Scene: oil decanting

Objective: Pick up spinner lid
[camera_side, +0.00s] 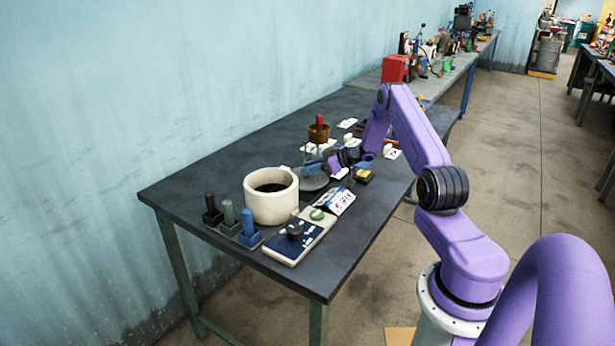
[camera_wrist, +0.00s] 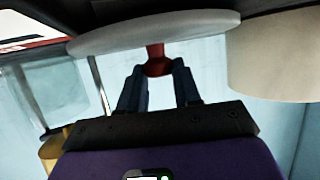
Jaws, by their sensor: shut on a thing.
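The spinner lid (camera_wrist: 150,34) is a pale grey disc with a red knob (camera_wrist: 156,62) in the wrist view. My gripper (camera_wrist: 158,68) is shut on the red knob, with one blue-grey finger on each side. In the side view the lid shows as a grey disc (camera_side: 314,182) just right of the large cream pot (camera_side: 271,207). My gripper (camera_side: 326,166) is small there and partly merges with the things behind it. I cannot tell from these frames whether the lid touches the table. The cream pot also shows at the right in the wrist view (camera_wrist: 280,55).
A brown container with a red top (camera_side: 319,132) stands behind my gripper. The dark table (camera_side: 185,190) is bare at the far left.

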